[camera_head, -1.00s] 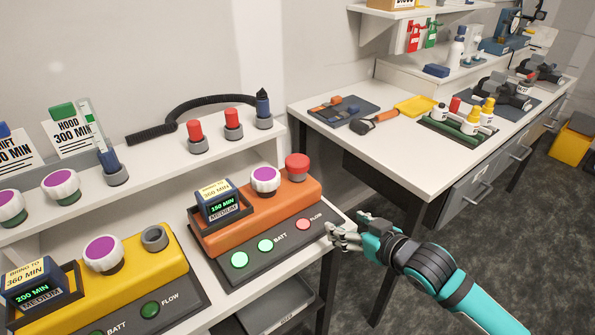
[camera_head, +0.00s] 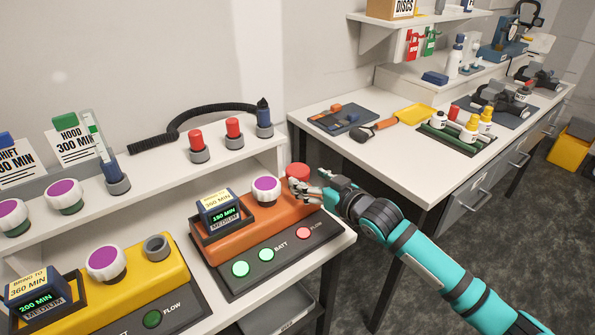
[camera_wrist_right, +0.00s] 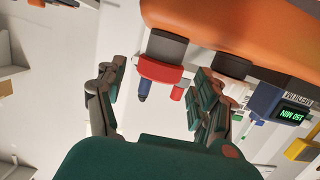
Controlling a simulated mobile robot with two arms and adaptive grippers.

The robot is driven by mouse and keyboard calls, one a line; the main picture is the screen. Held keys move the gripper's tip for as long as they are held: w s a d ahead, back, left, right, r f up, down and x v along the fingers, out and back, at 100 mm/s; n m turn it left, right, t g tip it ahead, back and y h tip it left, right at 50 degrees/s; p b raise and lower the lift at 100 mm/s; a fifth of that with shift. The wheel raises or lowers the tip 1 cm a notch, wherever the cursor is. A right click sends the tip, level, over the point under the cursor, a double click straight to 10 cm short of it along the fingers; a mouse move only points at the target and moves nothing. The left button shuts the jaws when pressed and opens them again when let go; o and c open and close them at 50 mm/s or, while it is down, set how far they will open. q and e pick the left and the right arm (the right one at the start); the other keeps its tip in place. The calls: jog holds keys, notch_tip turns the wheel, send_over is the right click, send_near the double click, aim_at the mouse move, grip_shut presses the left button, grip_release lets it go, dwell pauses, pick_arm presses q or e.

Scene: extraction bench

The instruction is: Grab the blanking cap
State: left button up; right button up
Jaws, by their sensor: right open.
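A red blanking cap (camera_head: 297,171) sits at the right end of the orange unit (camera_head: 262,213). In the right wrist view the red cap (camera_wrist_right: 160,70) shows in a grey collar on the orange body, between and just beyond my fingertips. My right gripper (camera_head: 303,187) is open beside the cap, its fingers partly covering the cap's lower side in the head view. In the right wrist view, a finger of the gripper (camera_wrist_right: 160,88) stands on each side of the cap, with no clear contact. My left gripper is not in view.
Two more red caps (camera_head: 233,127) stand in grey collars on the shelf (camera_head: 150,152) behind. A white knob with a purple top (camera_head: 266,188) is left of the cap. The yellow unit (camera_head: 140,271) has an open grey port (camera_head: 156,246). A second bench (camera_head: 345,148) stands to the right.

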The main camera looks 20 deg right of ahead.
aim_at(298, 169)
jog(key=shift+w+a+r, duration=0.1)
jog(key=shift+w+a, duration=0.05)
jog(key=shift+w, duration=0.2)
jog(key=x, duration=0.2)
jog(key=p+x, duration=0.1)
jog(key=shift+w+a+r, duration=0.2)
jog(key=shift+w+r, duration=0.05)
jog(key=shift+w+a+f, duration=0.2)
jog(key=shift+w, duration=0.3)
jog(key=shift+s, duration=0.1)
jog(key=shift+c, duration=1.1)
jog(key=c, duration=0.7)
jog(key=shift+c, duration=0.2)
